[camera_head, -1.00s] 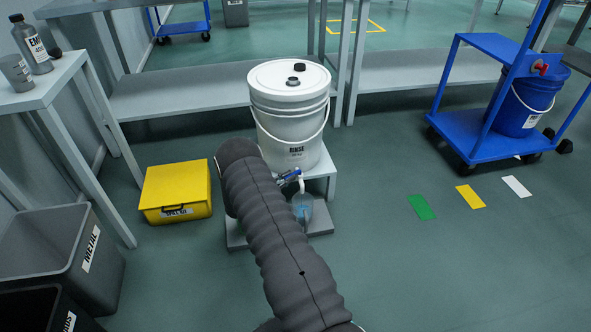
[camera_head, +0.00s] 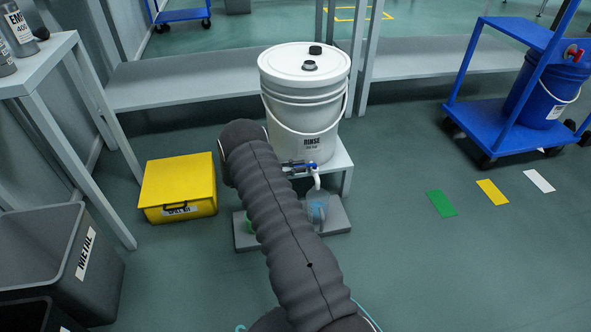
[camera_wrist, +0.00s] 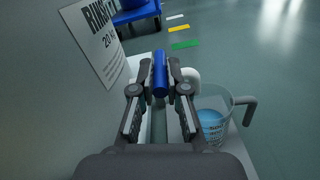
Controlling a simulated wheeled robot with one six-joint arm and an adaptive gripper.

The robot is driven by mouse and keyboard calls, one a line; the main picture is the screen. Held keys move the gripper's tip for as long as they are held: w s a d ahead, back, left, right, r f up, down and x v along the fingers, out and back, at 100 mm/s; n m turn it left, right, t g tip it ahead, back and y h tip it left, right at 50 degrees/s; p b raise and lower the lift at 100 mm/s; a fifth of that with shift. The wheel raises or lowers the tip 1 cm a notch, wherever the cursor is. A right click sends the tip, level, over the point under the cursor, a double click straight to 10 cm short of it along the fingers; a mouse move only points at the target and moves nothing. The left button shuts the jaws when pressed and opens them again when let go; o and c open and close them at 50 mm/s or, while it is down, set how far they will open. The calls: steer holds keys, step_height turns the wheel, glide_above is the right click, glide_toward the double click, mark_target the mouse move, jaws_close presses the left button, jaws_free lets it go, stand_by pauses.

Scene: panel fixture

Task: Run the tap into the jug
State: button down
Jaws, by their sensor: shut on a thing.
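The tap's blue lever (camera_wrist: 159,75) stands between my gripper's fingers (camera_wrist: 160,88) in the wrist view, and they are shut on it. The white spout (camera_wrist: 191,77) curves down beside it. In the head view the tap (camera_head: 299,167) sits low on the white RINSE bucket (camera_head: 305,100); my arm hides most of my gripper. The clear jug (camera_head: 318,207) stands under the spout on a grey slab. It also shows in the wrist view (camera_wrist: 232,100), with its handle to the right and blue water (camera_wrist: 211,124) in it. I cannot make out a falling stream.
The bucket stands on a small white stand (camera_head: 343,163). A yellow box (camera_head: 178,185) and a grey METAL bin (camera_head: 60,255) are on the left. A blue cart (camera_head: 495,130) with a blue bucket is at right. Floor between has green, yellow and white marks.

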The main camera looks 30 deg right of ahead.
steer(key=shift+d, duration=0.2)
steer(key=c, duration=1.2)
jaws_free()
steer(key=shift+s+d, duration=0.1)
steer(key=shift+v, duration=6.25)
